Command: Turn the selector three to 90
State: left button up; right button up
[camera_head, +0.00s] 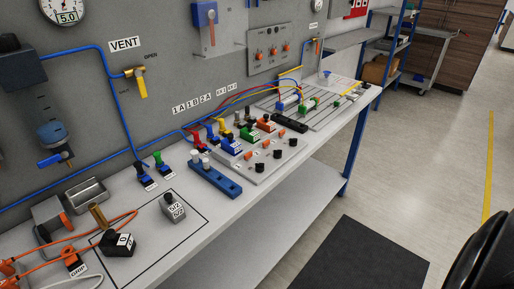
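A grey control box (262,176) sits on the bench in the middle of the view.
Blue, red, green and orange blocks stand behind the box, with a blue block (214,180) to its left. A black block (118,244) and orange cables lie at the near left.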

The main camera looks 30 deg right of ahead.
aim_at(293, 142)
jog(key=z, duration=1.4)
